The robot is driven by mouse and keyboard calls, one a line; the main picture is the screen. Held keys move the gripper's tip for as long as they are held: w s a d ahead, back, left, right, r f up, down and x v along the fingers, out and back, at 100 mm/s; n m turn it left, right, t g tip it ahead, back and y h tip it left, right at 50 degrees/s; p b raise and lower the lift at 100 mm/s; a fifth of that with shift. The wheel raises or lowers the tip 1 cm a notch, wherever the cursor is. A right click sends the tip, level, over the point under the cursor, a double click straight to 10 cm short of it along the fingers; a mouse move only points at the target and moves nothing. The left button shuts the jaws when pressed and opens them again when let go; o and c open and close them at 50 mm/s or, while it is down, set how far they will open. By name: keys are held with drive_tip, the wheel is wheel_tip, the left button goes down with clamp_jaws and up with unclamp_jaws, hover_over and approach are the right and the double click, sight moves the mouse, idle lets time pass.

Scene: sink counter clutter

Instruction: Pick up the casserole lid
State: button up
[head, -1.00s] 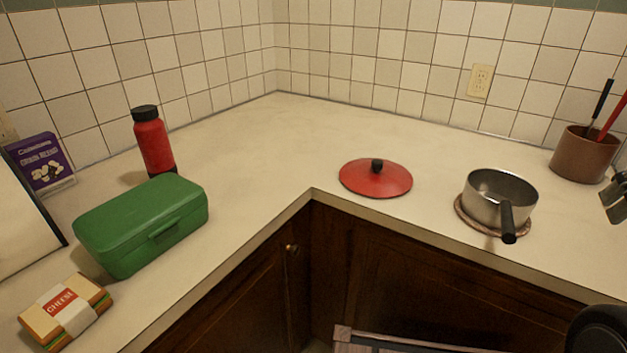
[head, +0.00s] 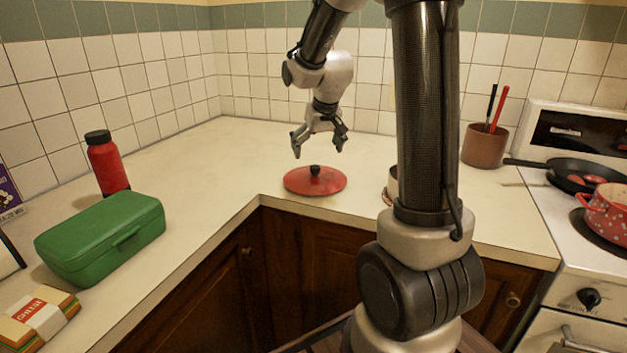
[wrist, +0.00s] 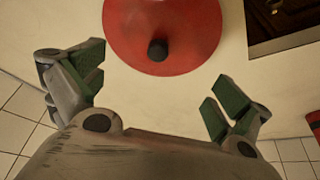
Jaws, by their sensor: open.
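The casserole lid (head: 300,183) is a flat red disc with a black knob (head: 314,170). It lies on the counter near the inner corner edge. The wrist view also shows the lid (wrist: 190,45) at the top, with its knob (wrist: 157,49) near the middle. My gripper (head: 319,150) is open and empty, pointing down above the lid. In the wrist view, my gripper (wrist: 163,85) has its fingers spread wide, and the knob lies ahead of the gap between them, not between the pads.
A green box (head: 105,238), red bottle (head: 106,165) and sandwich (head: 38,318) stand on the left counter. A brown utensil pot (head: 484,146), black skillet (head: 560,172) and red spotted pot (head: 607,208) are to the right. My arm mostly hides the saucepan. Counter around the lid is clear.

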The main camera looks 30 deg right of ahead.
sight(315, 166)
drive_tip(key=x, duration=0.8)
drive_tip(key=shift+s+d+f, duration=0.1)
drive_tip(key=shift+s+d, duration=0.05)
drive_tip(key=shift+d, duration=0.1)
